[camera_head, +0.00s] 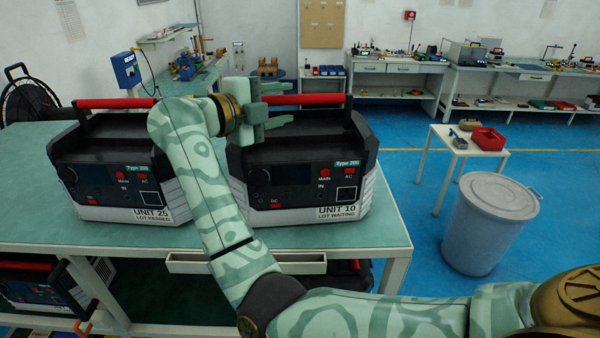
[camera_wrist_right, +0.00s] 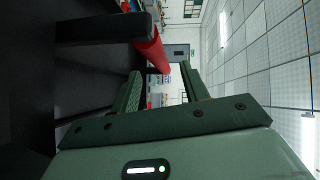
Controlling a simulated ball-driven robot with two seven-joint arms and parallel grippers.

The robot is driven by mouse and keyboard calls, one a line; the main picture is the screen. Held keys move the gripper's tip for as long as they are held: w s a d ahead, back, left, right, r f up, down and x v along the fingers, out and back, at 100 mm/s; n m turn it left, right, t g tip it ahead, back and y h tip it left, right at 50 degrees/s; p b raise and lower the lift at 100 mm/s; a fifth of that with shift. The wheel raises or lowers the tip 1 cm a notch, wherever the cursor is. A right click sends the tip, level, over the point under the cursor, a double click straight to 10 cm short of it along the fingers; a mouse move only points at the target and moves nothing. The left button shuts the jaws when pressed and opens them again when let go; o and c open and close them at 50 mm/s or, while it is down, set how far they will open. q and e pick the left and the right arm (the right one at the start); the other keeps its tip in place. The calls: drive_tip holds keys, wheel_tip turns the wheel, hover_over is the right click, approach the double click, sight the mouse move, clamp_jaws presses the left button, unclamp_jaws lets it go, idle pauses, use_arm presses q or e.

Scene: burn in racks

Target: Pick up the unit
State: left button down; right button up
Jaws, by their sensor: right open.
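Two black units with red top handles stand side by side on the green-topped bench. The right one, Unit 10 (camera_head: 300,168), is labelled "LOT WAITING", and the left one, Unit 25 (camera_head: 115,170), "LOT PASSED". My right gripper (camera_head: 291,104) is open at the red handle of Unit 10 (camera_head: 325,99), its fingers pointing right along the bar. In the right wrist view the red handle (camera_wrist_right: 150,48) runs toward the gap between the open fingers (camera_wrist_right: 160,75); I cannot tell whether it touches them. My arm hides part of both units. My left gripper is not in view.
The green bench top (camera_head: 330,236) has bare room in front of the units. Another unit (camera_head: 40,285) is on the lower shelf. Workbenches line the back wall.

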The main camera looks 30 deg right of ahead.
sight(297, 98)
drive_tip(key=x, duration=0.5)
drive_tip(key=shift+s+d+r+p, duration=0.1)
drive_tip(key=shift+s+d+p, duration=0.1)
drive_tip(key=shift+p, duration=0.2)
drive_tip(key=shift+w+d, duration=0.15)
drive_tip(key=shift+d, duration=0.15)
drive_tip(key=shift+a, duration=0.2)
drive_tip(key=c, duration=0.4)
clamp_jaws()
drive_tip(key=shift+r, duration=0.2)
drive_tip(key=shift+d, duration=0.1)
